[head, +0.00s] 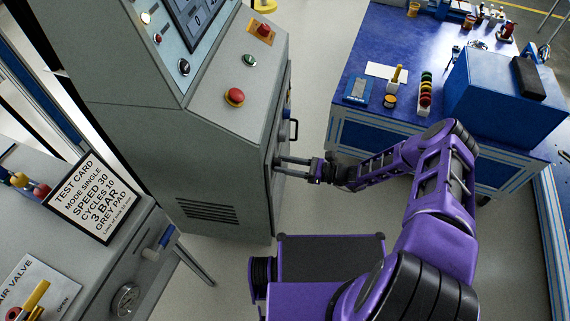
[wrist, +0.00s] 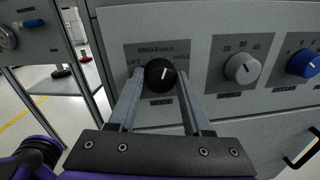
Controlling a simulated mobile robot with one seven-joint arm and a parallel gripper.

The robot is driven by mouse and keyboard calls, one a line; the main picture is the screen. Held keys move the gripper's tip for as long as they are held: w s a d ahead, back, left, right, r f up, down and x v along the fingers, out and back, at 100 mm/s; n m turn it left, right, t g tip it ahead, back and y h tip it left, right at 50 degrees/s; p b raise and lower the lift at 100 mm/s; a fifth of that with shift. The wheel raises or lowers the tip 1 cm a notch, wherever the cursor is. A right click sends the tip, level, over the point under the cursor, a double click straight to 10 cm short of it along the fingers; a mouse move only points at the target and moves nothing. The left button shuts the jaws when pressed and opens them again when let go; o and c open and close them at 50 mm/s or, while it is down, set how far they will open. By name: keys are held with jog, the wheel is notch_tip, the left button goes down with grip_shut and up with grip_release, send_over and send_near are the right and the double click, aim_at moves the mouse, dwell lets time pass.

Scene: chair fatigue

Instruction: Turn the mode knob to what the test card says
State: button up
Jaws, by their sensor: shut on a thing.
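The black mode knob (wrist: 157,78) is in the middle of the wrist view, on a panel with the labels LIFT, SINGLE, HOLD and CYCLE around it. Its white mark points up and slightly right, roughly toward HOLD; the exact setting is hard to tell. My gripper (wrist: 160,88) is shut on the knob, one finger on each side. In the head view my gripper (head: 279,160) reaches the side of the grey cabinet, and the knob is hidden there. The test card (head: 93,198) reads MODE SINGLE, SPEED 30, CYCLES 10, 3 BAR, GREY PAD.
A grey knob (wrist: 242,68) marked 20, 30, 40 and a blue knob (wrist: 303,63) sit right of the black one. The grey cabinet (head: 150,150) carries a red button (head: 234,97). A blue bench (head: 345,75) stands at the back right, with floor between.

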grip_shut()
jog(key=shift+f, duration=0.1)
jog(key=shift+n+y+b, duration=0.3)
jog(key=shift+n+b, duration=1.75)
jog(key=shift+n, duration=1.95)
jog(key=o, duration=0.9)
grip_release()
jog(key=shift+o, duration=0.2)
